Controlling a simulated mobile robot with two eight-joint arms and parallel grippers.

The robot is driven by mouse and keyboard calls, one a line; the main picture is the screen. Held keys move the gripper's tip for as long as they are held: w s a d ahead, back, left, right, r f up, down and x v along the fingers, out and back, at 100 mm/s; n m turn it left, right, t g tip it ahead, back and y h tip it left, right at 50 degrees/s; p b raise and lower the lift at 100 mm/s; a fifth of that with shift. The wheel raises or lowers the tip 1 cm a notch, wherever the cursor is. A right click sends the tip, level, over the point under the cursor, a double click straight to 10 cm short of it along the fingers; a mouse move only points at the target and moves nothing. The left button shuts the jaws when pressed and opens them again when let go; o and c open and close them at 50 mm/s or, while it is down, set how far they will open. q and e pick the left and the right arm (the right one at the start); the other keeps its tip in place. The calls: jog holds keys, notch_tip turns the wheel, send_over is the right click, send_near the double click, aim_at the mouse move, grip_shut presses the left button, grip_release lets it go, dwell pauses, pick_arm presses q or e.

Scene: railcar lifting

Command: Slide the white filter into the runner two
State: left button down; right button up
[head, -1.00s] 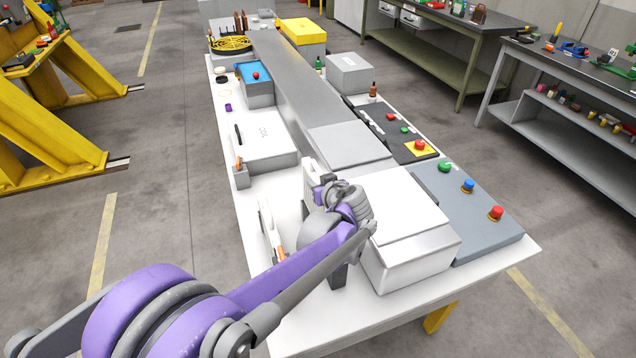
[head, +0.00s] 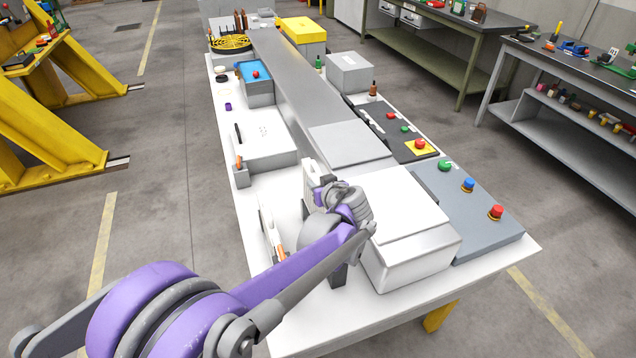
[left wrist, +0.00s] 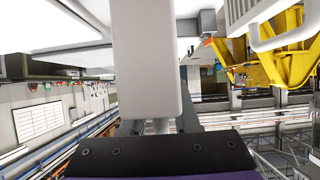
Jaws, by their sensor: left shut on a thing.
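My left gripper (left wrist: 160,126) is shut on a white flat panel (left wrist: 147,60), which looks like the white filter and fills the middle of the left wrist view. In the head view a small part of this white filter (head: 309,180) shows just beyond my left wrist. The wrist hides the fingers there. The filter is over the white table, left of a white box (head: 410,240). I cannot tell which part is runner two. My right gripper is not in view.
Another thin white piece with an orange part (head: 270,228) stands left of my wrist. A white box (head: 266,142) lies further back. A grey panel with coloured buttons (head: 470,215) is on the right. The front left table corner is bare.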

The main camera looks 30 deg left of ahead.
pick_arm(q)
jog(key=shift+f+b, duration=0.3)
jog(key=shift+f, duration=0.5)
jog(key=c, duration=0.6)
grip_release()
jog(key=shift+o, duration=0.2)
jog(key=v, duration=1.1)
jog(key=shift+a, duration=0.1)
jog(key=shift+f, duration=0.1)
